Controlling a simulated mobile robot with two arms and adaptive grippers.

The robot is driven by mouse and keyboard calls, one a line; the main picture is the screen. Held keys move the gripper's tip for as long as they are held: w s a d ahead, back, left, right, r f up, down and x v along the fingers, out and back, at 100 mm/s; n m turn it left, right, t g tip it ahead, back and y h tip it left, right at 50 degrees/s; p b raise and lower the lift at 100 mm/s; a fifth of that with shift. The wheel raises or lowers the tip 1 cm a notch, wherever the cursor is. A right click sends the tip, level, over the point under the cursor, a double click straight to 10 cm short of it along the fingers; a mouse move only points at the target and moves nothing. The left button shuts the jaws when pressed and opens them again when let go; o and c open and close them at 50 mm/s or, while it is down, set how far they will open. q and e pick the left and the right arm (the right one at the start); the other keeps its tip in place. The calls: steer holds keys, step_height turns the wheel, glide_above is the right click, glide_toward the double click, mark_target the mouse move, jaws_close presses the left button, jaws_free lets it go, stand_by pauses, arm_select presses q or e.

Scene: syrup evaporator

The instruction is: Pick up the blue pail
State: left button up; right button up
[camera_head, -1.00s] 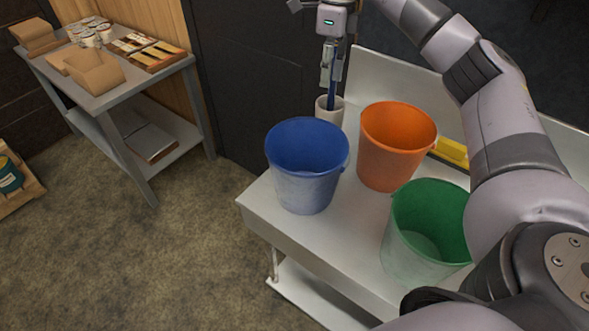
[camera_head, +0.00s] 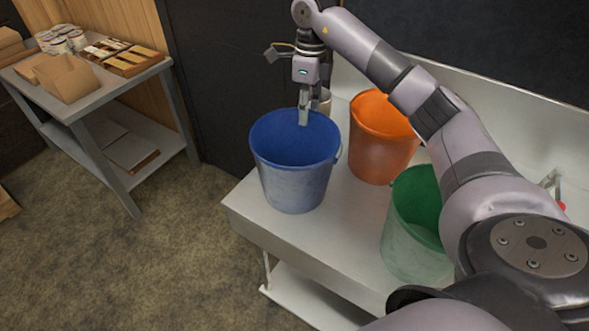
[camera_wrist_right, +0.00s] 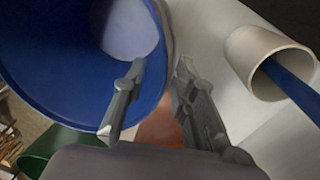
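The blue pail (camera_head: 293,185) stands upright on the near left part of the white cart top. It fills the upper left of the right wrist view (camera_wrist_right: 60,75). My right gripper (camera_head: 304,118) points down at the pail's far rim. In the wrist view the right gripper's fingers (camera_wrist_right: 160,75) are apart, with one over the inside of the pail and the other outside, so the rim runs between them. Contact with the rim cannot be told. My left gripper is not in view.
An orange pail (camera_head: 375,150) and a green pail (camera_head: 408,240) stand right of the blue one. A white cup (camera_wrist_right: 262,62) with a blue handle (camera_wrist_right: 290,82) stands close behind it. A grey side table (camera_head: 100,97) is at left, with open floor between.

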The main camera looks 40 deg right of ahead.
mark_target(306, 138)
steer(key=shift+f, duration=0.85)
steer(key=shift+s+f+p, duration=0.2)
steer(key=shift+f+p, duration=0.3)
step_height(306, 138, down, 4)
steer(key=shift+s+a+r+p, duration=0.1)
steer(key=shift+r+p, duration=0.1)
steer(key=shift+p, duration=0.5)
steer(key=shift+f, duration=0.4)
jaws_close()
